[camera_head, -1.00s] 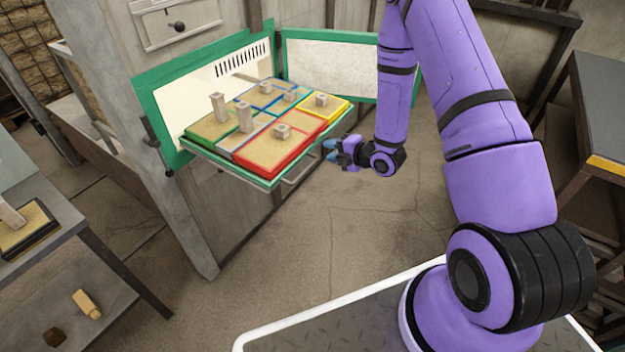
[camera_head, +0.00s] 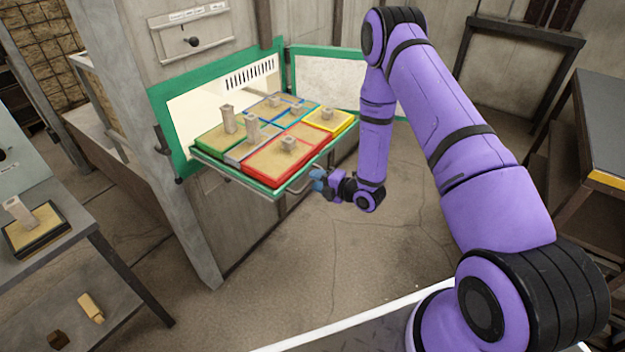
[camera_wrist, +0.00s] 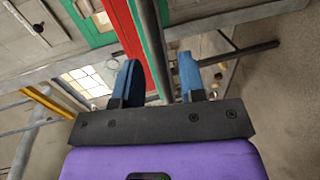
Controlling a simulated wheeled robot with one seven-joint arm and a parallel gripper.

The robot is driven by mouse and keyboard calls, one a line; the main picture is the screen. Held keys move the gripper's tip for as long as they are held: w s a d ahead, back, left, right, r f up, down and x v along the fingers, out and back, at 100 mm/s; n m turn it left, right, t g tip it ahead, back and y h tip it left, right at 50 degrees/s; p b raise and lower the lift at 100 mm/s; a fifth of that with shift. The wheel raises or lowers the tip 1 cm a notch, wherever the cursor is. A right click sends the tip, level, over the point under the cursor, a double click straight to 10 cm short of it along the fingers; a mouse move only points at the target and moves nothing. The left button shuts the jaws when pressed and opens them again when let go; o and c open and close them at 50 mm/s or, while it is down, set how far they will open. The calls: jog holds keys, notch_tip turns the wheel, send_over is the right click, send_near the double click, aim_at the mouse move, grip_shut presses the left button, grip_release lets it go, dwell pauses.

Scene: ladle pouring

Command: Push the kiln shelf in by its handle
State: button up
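The kiln shelf (camera_head: 225,171) is a flat tray with a green edge, sticking out of the kiln's green-framed opening. It carries colour-bordered sand moulds (camera_head: 277,154) with small blocks standing on them. The shelf's grey bar handle (camera_head: 297,190) runs along its front edge. My gripper (camera_head: 318,180) is at the right part of the handle, its blue fingertips beside it. In the wrist view the two blue fingers (camera_wrist: 158,80) stand apart, and a grey bar (camera_wrist: 153,45), which looks like the handle, passes between them. A gap shows on each side, so the gripper looks open around it.
The green-edged kiln door (camera_head: 325,78) stands swung open behind my forearm. A grey table (camera_head: 75,235) is at the left, and a dark table (camera_head: 605,130) at the right. Floor in front of the shelf is clear.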

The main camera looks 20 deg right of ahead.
jog(key=shift+x, duration=1.15)
grip_shut()
jog(key=shift+a, duration=0.1)
